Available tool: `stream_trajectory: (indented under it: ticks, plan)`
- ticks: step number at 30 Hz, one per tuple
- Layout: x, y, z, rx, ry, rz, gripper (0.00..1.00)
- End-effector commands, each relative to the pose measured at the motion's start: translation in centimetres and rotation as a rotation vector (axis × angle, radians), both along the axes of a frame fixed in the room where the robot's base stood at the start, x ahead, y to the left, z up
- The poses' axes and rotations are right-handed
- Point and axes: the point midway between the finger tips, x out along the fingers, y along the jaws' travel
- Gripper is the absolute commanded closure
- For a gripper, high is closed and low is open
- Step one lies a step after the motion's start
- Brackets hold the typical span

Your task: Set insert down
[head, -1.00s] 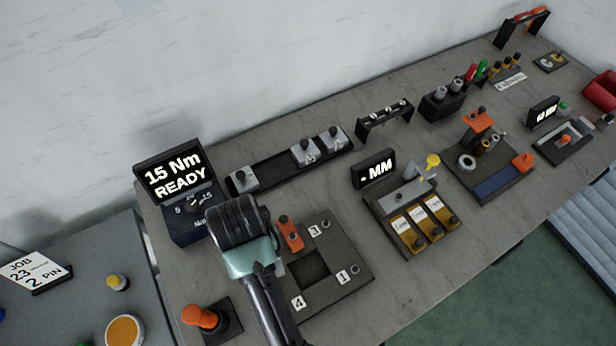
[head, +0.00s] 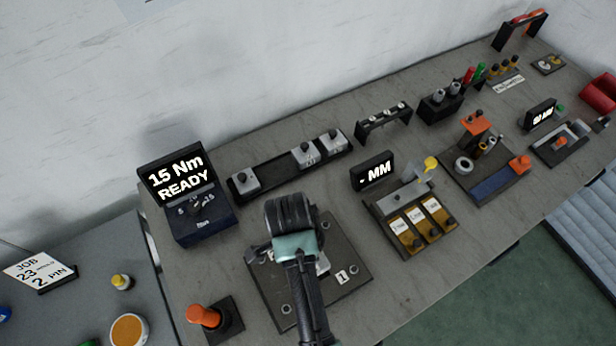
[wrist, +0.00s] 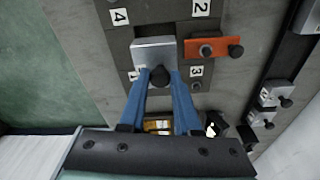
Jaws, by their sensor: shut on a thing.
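The insert (wrist: 153,50) is a silver block with a dark round knob. In the wrist view my gripper (wrist: 161,80) has its blue fingers closed on that knob. The insert is over the middle of the dark fixture plate (wrist: 119,47), covering the square pocket area; I cannot tell whether it is seated or just above. An orange clamp (wrist: 213,50) lies beside the insert on the plate. In the head view my gripper is above the plate (head: 352,262) and hides most of its middle and the fingertips.
A black rack (head: 270,175) with several grey blocks stands behind the plate. A torque display (head: 178,178) reading 15 Nm READY is at left, an orange-handled tool (head: 204,315) at front left. A gauge station (head: 398,205) with yellow blocks is right of the plate.

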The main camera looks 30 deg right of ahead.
Motion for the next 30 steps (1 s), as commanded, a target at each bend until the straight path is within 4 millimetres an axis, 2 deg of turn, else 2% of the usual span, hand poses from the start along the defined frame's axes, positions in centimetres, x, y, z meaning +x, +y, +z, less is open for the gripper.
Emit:
stream_trajectory:
  ticks: [5,13,26,27,30]
  plan:
    - [0.1,0.0,-1.4,0.000,-0.001,0.000,1.00]
    - [0.0,0.0,-4.9,0.000,-0.002,0.000,1.00]
    - [0.1,0.0,-5.6,-0.001,-0.004,0.001,1.00]
    - [0.0,0.0,-5.7,0.000,-0.001,0.002,0.65]
    - [0.0,0.0,-5.7,0.001,-0.001,0.002,0.47]
